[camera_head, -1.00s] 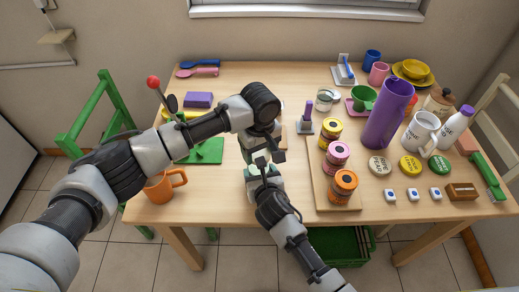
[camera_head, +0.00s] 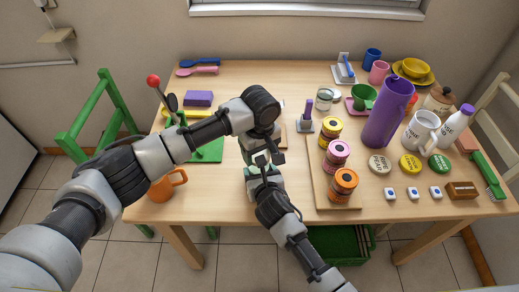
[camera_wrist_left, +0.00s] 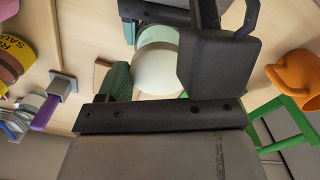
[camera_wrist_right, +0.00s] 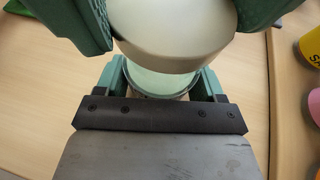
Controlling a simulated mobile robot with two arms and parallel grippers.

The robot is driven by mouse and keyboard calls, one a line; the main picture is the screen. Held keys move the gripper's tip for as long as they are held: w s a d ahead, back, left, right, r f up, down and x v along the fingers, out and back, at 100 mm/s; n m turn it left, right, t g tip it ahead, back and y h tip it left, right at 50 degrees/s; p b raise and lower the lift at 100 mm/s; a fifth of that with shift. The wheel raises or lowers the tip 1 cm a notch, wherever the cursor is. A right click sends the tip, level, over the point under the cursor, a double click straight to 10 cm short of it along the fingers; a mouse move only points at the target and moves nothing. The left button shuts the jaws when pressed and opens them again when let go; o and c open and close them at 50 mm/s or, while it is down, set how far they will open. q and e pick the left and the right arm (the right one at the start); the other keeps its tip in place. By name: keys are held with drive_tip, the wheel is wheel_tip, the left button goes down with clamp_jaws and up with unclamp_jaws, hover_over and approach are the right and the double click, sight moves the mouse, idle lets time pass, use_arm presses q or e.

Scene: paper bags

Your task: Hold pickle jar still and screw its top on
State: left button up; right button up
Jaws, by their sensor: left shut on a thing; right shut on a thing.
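A pale, whitish jar top (camera_wrist_right: 175,38) fills the upper middle of the right wrist view, between the green-padded fingers of my left gripper (camera_head: 261,157). It also shows in the left wrist view (camera_wrist_left: 156,68). Just below it is the pale green glass jar (camera_wrist_right: 160,82), held between the green fingers of my right gripper (camera_head: 262,176). The top overlaps the jar's mouth and looks tilted; I cannot tell whether they touch or are threaded. In the head view both grippers meet at the middle of the table, mostly hiding jar and top.
An orange mug (camera_head: 166,184) stands left of the grippers. A wooden board (camera_head: 326,190) with several stacked coloured jars is to the right, with a purple flask (camera_head: 386,114) beyond it. A green tray (camera_head: 207,152) lies behind my left arm. The table's front edge is close.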

use_arm(q)
drive_tip(key=shift+f, duration=0.75)
drive_tip(key=o, duration=1)
drive_tip(key=shift+c, duration=0.2)
drive_tip(key=shift+n, duration=1.2)
drive_tip(key=shift+w+a, duration=0.1)
drive_tip(key=shift+w, duration=0.1)
drive_tip(key=shift+c, duration=0.3)
